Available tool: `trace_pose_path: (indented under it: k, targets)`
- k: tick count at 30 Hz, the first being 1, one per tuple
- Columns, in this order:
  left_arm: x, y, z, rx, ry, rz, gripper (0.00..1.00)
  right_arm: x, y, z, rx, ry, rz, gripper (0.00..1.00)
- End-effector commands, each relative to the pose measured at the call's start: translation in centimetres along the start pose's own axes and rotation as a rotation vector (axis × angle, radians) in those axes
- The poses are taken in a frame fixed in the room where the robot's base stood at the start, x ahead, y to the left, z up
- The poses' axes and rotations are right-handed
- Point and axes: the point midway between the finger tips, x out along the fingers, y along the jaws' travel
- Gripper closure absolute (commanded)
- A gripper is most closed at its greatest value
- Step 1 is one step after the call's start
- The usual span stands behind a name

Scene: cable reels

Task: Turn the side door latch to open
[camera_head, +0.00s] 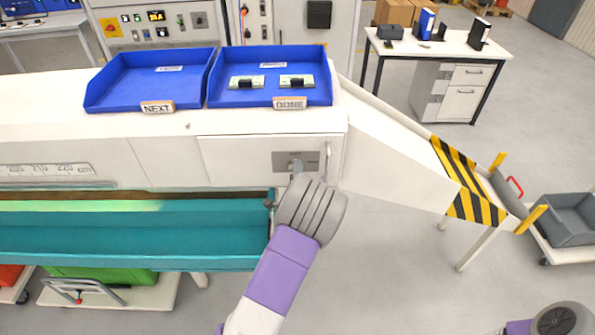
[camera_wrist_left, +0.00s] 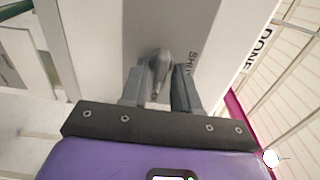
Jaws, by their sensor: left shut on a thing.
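The side door latch is a grey knob (camera_wrist_left: 160,68) on a grey plate (camera_head: 308,156) set in the white side door (camera_head: 240,158) of the machine. The plate's lettering is partly visible in the left wrist view and seems to begin "SHU". My left gripper (camera_wrist_left: 157,88) is shut on the latch knob, with one finger on each side of it. In the head view my left wrist covers most of the knob and the fingers. The door looks closed, flush with the panel beside it. My right gripper is out of view.
Blue trays marked NEXT (camera_head: 135,92) and DONE (camera_head: 225,97) stand on top; DONE holds two small parts. A vertical handle (camera_head: 329,160) is right of the plate. A teal trough (camera_head: 130,240) runs below left. A striped chute (camera_head: 400,150) slopes right over free floor.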

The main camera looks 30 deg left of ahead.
Motion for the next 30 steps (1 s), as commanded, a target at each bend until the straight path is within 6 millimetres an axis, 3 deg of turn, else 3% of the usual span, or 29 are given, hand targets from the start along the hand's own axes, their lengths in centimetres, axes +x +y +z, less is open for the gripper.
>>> trace_pose_path:
  k: [5,6,8,19,30]
  targets:
    - [0.0,0.0,0.0,0.001,0.000,-0.001,1.00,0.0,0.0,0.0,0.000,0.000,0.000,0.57]
    - [0.0,0.0,0.0,0.001,-0.001,-0.001,0.68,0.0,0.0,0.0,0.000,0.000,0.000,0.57]
    - [0.0,0.0,0.0,0.001,0.000,-0.001,0.62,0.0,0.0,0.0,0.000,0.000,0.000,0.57]
    - [-0.8,0.0,0.0,0.000,0.001,0.002,0.62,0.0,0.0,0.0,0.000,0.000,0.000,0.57]
    - [-6.3,0.0,-0.1,0.000,0.001,0.001,0.62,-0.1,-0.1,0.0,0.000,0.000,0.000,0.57]
